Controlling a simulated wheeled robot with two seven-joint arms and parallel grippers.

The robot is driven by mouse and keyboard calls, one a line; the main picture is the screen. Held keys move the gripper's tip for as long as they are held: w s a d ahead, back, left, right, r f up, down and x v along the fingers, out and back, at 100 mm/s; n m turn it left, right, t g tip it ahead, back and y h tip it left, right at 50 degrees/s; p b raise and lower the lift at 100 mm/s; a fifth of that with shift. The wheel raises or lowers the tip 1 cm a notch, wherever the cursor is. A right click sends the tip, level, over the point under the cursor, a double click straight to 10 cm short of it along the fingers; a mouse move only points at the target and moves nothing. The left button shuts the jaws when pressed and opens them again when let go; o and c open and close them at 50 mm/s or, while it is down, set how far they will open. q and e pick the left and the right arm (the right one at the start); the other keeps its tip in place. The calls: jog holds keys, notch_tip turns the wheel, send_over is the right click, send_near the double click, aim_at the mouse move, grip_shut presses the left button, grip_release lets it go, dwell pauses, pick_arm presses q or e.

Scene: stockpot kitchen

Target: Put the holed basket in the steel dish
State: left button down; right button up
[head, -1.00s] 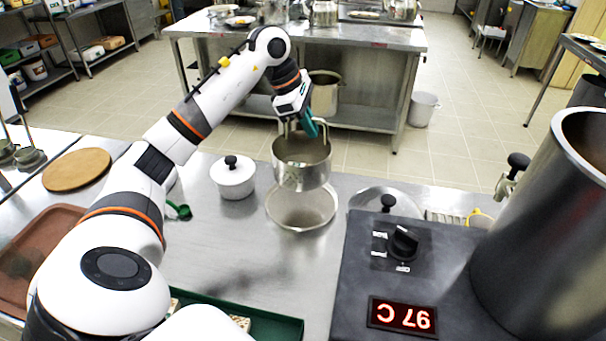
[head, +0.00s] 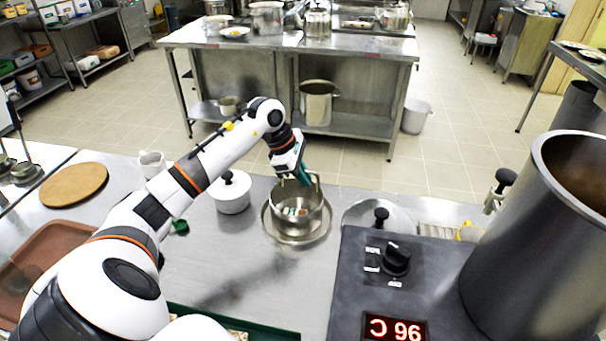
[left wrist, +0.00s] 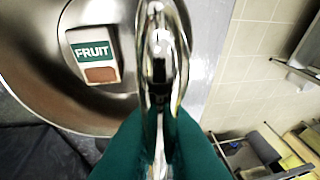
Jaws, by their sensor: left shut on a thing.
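The holed basket (head: 297,222) is a steel pot-like basket with an upright handle. My left gripper (head: 304,180) is shut on that handle, which also shows between the green fingers in the left wrist view (left wrist: 162,85). The basket is upright, inside the outline of the steel dish (head: 322,236), a shallow round dish on the counter. I cannot tell whether its base touches the dish. A small box marked FRUIT (left wrist: 96,55) lies in the basket and shows small in the head view (head: 295,211). My right gripper is not in view.
A white lidded pot (head: 232,194) stands left of the dish. A round steel lid (head: 357,214) with a black knob lies to the right. A dark heater (head: 345,290) with a tall pot (head: 530,240) fills the front right. Clear counter lies in front of the dish.

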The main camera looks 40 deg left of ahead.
pick_arm(q)
jog(key=shift+f, duration=0.1)
jog(key=c, duration=1.5)
grip_release()
jog(key=shift+r, duration=0.25)
jog(key=shift+b+v, duration=0.9)
jog(key=shift+v, duration=5)
